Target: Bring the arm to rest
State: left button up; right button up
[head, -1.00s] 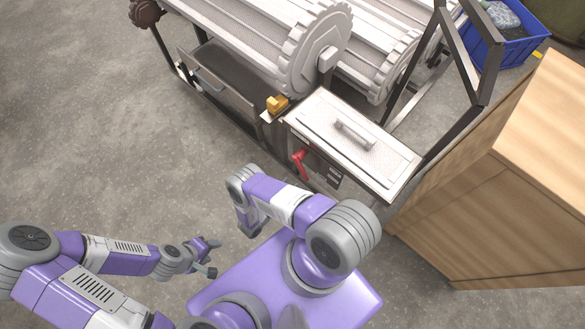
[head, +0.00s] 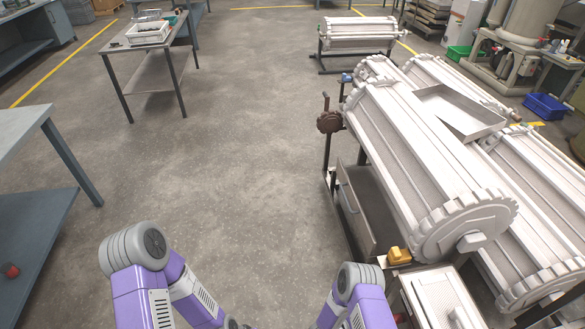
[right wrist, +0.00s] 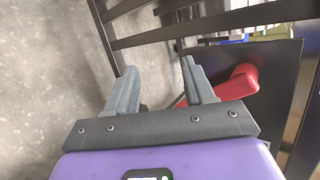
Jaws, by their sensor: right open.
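My right gripper (right wrist: 158,85) shows in the right wrist view, its two grey fingers apart with nothing between them. A red handle (right wrist: 235,84) on a dark panel (right wrist: 270,62) lies beyond and to the right of the fingers; I cannot tell whether the right finger touches it. In the head view both purple arms come up from the bottom edge, folded near my body. Neither gripper can be made out there, and the left gripper is out of view.
Plating barrels (head: 425,160) with toothed end discs stand on a frame at right, with a yellow part (head: 399,256) and a lidded box (head: 440,297) near the front. A table (head: 150,45) stands upper left and a bench (head: 25,130) at left. Open floor (head: 240,140) lies between.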

jog(key=s+a+r+n+g+y+p, duration=0.1)
jog(key=s+a+r+n+y, duration=0.3)
jog(key=n, duration=0.6)
jog(key=s+a+r+n+g+y+p, duration=0.2)
jog(key=s+a+r+n+y, duration=0.2)
jog(key=r+n, duration=0.5)
jog(key=s+a+r+n+g+y+p, duration=0.1)
jog(key=s+a+r+n+y, duration=0.3)
jog(key=n, duration=0.7)
jog(key=a+r+y+p, duration=0.1)
jog(key=a+r+y, duration=0.1)
jog(key=a+r, duration=0.1)
jog(key=shift+s+n, duration=0.2)
jog(key=shift+n, duration=0.1)
